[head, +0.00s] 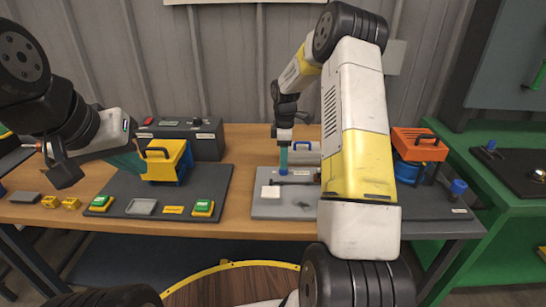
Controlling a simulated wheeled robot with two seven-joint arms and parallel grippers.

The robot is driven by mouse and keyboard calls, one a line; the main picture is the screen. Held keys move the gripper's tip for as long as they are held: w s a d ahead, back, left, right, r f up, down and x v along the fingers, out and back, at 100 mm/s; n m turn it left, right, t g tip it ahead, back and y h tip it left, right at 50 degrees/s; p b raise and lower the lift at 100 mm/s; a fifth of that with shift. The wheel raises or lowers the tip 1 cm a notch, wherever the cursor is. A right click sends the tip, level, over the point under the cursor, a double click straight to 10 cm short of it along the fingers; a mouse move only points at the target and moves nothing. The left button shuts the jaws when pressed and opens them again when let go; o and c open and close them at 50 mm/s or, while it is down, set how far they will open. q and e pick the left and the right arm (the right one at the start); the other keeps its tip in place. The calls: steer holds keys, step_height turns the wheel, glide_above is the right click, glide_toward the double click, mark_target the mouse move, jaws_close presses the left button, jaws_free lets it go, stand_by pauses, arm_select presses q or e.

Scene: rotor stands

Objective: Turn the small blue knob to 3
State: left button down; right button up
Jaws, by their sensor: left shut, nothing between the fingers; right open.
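Several blue knob-like parts show, and I cannot tell which is the small knob or read any numbers. A blue knob (459,187) stands on the right grey board (432,213). My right gripper (283,168) points down over the middle board, open, with teal fingers. My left gripper (134,163) is shut and empty, its teal fingers beside the yellow and blue block with a black handle (166,160).
My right arm crosses the middle of the view and hides part of the boards. The left dark board (215,184) carries green buttons (203,207) and a grey tray (141,207). An orange case (418,145) stands at the right. The green bench (480,220) is at far right.

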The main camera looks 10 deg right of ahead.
steer(key=shift+f, duration=2.05)
jaws_close()
